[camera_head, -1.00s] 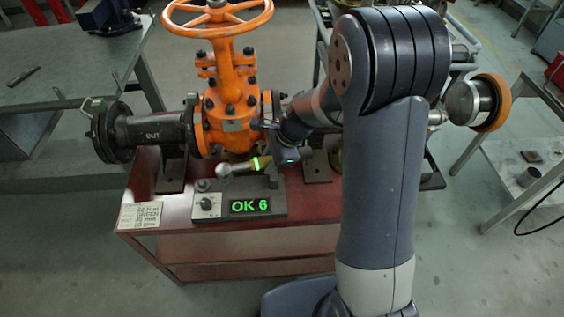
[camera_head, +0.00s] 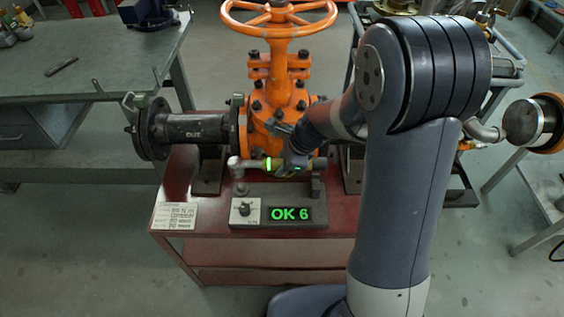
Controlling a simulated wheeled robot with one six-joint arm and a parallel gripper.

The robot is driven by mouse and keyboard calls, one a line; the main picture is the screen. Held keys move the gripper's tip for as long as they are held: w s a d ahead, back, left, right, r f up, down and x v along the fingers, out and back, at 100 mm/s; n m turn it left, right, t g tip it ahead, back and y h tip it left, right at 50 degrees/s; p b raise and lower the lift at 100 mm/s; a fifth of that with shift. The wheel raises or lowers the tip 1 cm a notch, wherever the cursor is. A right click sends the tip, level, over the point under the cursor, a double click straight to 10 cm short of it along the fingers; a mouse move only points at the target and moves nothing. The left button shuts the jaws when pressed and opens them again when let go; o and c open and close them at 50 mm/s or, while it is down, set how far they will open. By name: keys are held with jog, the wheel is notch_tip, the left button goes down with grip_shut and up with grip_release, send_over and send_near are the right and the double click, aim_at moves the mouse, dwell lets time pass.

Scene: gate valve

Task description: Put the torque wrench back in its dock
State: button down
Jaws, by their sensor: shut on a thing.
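The torque wrench (camera_head: 255,164) is a grey bar with a knobbed left end and a lit green band. My gripper (camera_head: 293,163) is shut on it at its right part, in front of the orange valve. The wrench lies nearly level. Its dock (camera_head: 264,218) is a dark block on the red cart, with a short peg at the left and an upright support at the right. In this view the wrench shows just above the dock, its left end over the peg. Its right end is partly behind my gripper. I cannot tell the exact gap.
The orange gate valve (camera_head: 270,110) with handwheel and black flanged pipe (camera_head: 190,130) stands close behind. A label card (camera_head: 175,216) lies at the cart's left. A grey workbench (camera_head: 80,85) stands at left.

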jog(key=shift+f+b, duration=2.95)
jog(key=shift+f, duration=0.8)
jog(key=c, duration=1.3)
grip_release()
jog(key=shift+o, duration=1.4)
jog(key=shift+f, duration=0.1)
jog(key=p+v, duration=0.2)
jog(key=v, duration=0.9)
jog(key=shift+f, duration=0.1)
